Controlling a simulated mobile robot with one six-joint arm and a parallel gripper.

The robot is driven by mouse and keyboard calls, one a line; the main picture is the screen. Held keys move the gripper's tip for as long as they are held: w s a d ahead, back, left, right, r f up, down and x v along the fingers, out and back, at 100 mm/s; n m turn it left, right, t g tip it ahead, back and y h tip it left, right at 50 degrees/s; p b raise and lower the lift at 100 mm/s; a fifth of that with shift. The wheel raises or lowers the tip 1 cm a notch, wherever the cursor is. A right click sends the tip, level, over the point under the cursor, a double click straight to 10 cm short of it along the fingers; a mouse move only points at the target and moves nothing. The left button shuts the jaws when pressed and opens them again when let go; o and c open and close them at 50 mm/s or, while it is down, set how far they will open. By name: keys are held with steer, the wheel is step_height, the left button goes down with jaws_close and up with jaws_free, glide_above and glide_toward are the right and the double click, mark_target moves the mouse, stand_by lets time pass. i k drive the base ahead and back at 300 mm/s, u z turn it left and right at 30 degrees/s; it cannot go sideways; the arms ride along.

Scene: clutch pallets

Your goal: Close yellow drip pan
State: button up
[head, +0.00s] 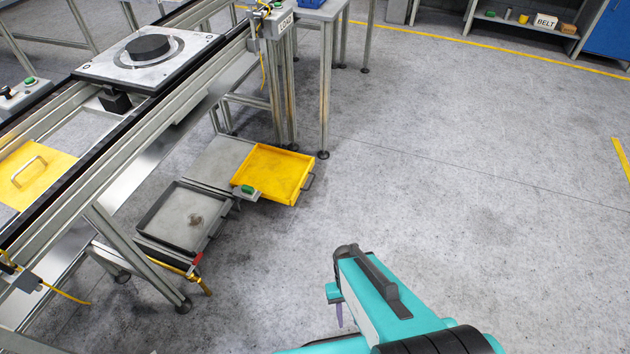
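The yellow drip pan (273,173) is a shallow tray low under the conveyor line, left of the picture's middle. It sticks out to the right over the floor, beside a grey plate. A grey bar handle (308,182) is on its right side. My teal arm comes in at the bottom. What looks like part of my gripper (338,312) shows below a teal block, to the lower right of the pan and well apart from it. The fingers are mostly hidden, so I cannot see their opening.
A dark-rimmed grey pan (185,217) sits just left of the yellow pan, with a green button box (248,191) between them. The conveyor frame (130,245) and table legs (325,95) stand close by. Open concrete floor (450,180) lies to the right.

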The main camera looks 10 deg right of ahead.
mark_target(281, 175)
steer(key=u, duration=0.05)
steer(key=i, duration=1)
steer(key=u, duration=0.35)
steer(key=k, duration=1.35)
steer(key=u, duration=1.1)
steer(key=i, duration=1.3)
steer(key=z, duration=0.05)
